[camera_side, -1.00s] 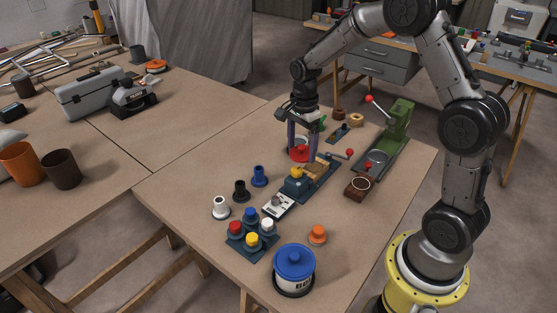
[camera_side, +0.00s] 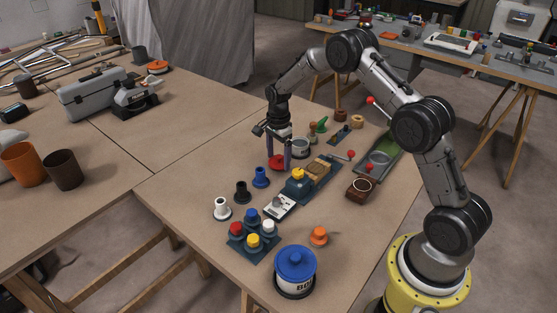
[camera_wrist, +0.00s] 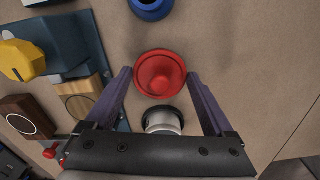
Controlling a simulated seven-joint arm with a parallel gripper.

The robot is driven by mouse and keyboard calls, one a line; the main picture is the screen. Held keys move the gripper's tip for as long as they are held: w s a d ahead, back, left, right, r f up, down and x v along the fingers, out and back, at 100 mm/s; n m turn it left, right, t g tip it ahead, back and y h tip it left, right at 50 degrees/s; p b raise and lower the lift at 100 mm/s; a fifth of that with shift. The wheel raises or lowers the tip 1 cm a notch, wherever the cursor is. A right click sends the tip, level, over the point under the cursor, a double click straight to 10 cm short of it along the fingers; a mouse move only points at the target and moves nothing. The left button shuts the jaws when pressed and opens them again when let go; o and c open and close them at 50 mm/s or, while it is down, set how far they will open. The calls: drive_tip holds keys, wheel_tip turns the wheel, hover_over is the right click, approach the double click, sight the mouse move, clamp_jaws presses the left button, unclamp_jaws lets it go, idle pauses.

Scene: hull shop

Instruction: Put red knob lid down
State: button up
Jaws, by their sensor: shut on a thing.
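The red knob lid (camera_side: 277,162) is between the purple fingers of my gripper (camera_side: 278,152), low over the table or touching it; I cannot tell which. In the wrist view the round red lid (camera_wrist: 160,74) shows its knob toward the camera, with the fingertips of my gripper (camera_wrist: 159,75) at its left and right sides. My gripper is shut on it. An open grey-white pot (camera_side: 300,149) stands just right of the lid in the side view. In the wrist view the pot (camera_wrist: 163,122) is partly hidden by my gripper.
A blue fixture with a yellow knob (camera_side: 298,175) lies to the right. A blue-lidded can (camera_side: 294,262) is in front. The table (camera_side: 215,170) left of the lid is clear.

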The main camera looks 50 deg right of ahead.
drive_tip(key=shift+f, duration=0.7)
drive_tip(key=o, duration=1)
drive_tip(key=shift+f, duration=0.15)
drive_tip(key=shift+o, duration=0.2)
